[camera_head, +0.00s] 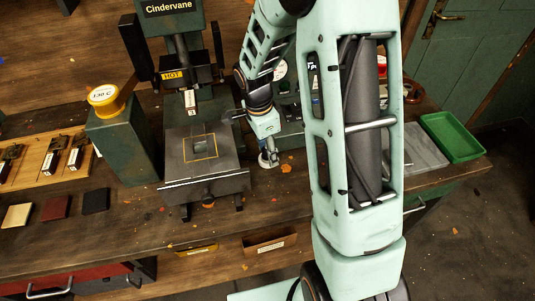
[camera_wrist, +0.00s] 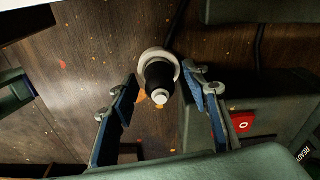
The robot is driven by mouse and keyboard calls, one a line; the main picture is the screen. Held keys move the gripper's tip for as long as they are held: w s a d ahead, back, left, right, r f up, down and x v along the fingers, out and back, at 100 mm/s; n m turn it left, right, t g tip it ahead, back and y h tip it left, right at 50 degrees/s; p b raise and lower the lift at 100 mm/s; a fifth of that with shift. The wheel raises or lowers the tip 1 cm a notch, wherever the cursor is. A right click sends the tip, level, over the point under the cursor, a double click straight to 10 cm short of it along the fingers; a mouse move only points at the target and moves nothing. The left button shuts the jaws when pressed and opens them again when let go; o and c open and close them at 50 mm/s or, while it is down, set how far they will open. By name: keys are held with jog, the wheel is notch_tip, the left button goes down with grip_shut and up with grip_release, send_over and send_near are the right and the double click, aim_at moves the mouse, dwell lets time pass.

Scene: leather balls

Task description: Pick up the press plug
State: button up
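The press plug (camera_wrist: 160,78) shows in the wrist view as a dark round body with a pale tip and a whitish collar. It appears to stand on the brown wooden bench, its tip toward the camera. A dark cord runs up from behind it. My gripper (camera_wrist: 166,92) is open, one blue-padded finger on each side of the plug with visible gaps. I cannot tell how far the plug is beyond the fingertips. In the head view the plug (camera_head: 268,159) is a small whitish shape right of the press, partly hidden below my gripper (camera_head: 267,141).
The heat press (camera_head: 203,165) stands left of my gripper. A dark green box with a red button (camera_wrist: 243,124) lies close to the right finger. A green tray (camera_head: 454,136) is at the far right. Leather swatches (camera_head: 56,208) lie at the left front.

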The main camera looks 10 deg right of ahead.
jog(key=c, duration=1)
jog(key=shift+o, duration=0.2)
jog(key=shift+r, duration=0.1)
